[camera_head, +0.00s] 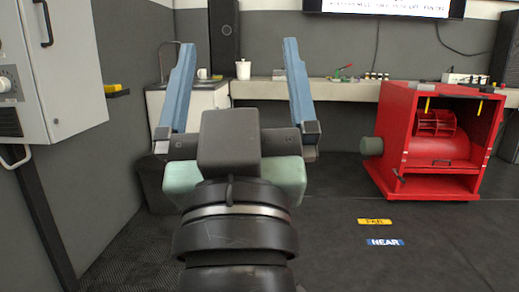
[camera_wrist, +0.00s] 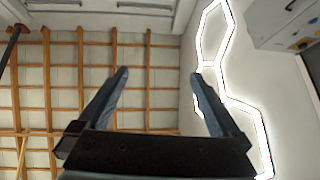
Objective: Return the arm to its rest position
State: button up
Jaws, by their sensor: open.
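My gripper (camera_head: 238,85) is raised in front of the head camera, with its two blue fingers wide apart and pointing up. Nothing is between the fingers. In the wrist view my gripper (camera_wrist: 159,75) also shows open and empty, with the beamed ceiling (camera_wrist: 95,60) and a wall with lit hexagon lamps (camera_wrist: 262,135) behind it. My arm stands upright below the gripper in the head view and hides part of the floor and the back counter.
A red machine (camera_head: 398,150) with a drum inside stands on the right. Floor labels FAR (camera_head: 375,222) and NEAR (camera_head: 385,242) lie before it. A grey cabinet (camera_head: 55,70) hangs on the left wall. A long counter (camera_head: 345,90) runs along the back. The right foreground floor is clear.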

jog(key=s+d+r+m+t+h, duration=0.1)
jog(key=s+d+r+t+h, duration=0.1)
jog(key=s+r, duration=0.35)
notch_tip(320, 180, up, 34)
jog(key=p, duration=3.5)
jog(key=shift+w+a+y+p, duration=0.15)
jog(key=shift+w+y+p, duration=0.1)
jog(key=shift+y+p, duration=0.05)
